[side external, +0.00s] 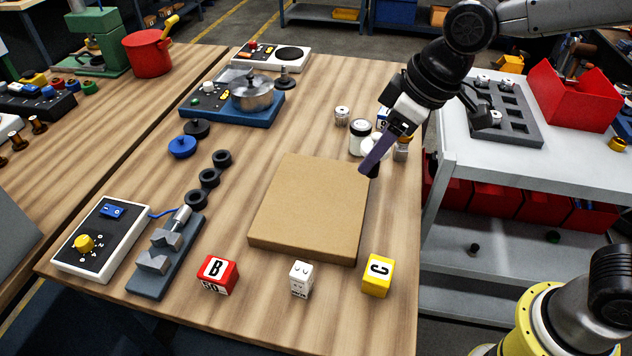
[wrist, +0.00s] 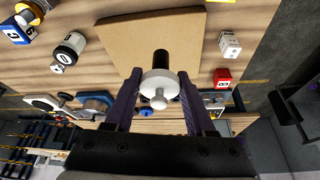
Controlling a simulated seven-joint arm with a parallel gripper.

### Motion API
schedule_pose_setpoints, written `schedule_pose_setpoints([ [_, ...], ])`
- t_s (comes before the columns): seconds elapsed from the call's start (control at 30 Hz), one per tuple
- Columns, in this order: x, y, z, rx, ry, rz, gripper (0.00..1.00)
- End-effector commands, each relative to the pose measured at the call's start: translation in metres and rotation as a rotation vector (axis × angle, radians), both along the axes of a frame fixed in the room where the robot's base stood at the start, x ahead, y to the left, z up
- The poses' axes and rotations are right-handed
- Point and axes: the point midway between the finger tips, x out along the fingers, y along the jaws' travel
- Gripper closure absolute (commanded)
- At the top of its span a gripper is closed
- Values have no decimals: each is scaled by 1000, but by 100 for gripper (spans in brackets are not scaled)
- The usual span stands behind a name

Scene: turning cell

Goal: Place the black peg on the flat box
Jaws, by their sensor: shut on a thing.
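My gripper (wrist: 160,95) is shut on the black peg (wrist: 160,58), which has a round white knobbed part between the fingers. The peg's dark end (side external: 374,171) shows below the purple fingers (side external: 376,156) in the side view. The flat box (side external: 308,210) is a tan, shallow square lying on the table. The peg's dark end is beside the box's far right corner in the side view. In the wrist view it overlaps the edge of the box (wrist: 150,30). I cannot tell its exact height above the box or table.
A jar with a dark lid (side external: 360,137) and other small containers stand close behind my gripper. A red block (side external: 217,276), a white block (side external: 301,279) and a yellow block (side external: 377,276) line the near side. The box top is clear.

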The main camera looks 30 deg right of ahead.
Motion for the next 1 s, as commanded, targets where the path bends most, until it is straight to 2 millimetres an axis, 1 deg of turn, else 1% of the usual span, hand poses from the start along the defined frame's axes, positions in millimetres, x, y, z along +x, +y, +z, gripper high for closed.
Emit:
schedule_pose_setpoints([
  [0.03,12,6,-6,0,2,0,100],
  [0.23,51,25,-25,0,0,0,100],
  [0.43,76,38,-58,0,0,0,100],
  [0.5,82,41,-66,0,0,0,100],
  [0.73,93,46,-80,1,-2,0,100],
  [0.8,98,48,-89,0,0,1,100],
  [0.9,96,47,-104,-1,1,1,100],
  [1.0,97,48,-113,1,-2,0,100],
])
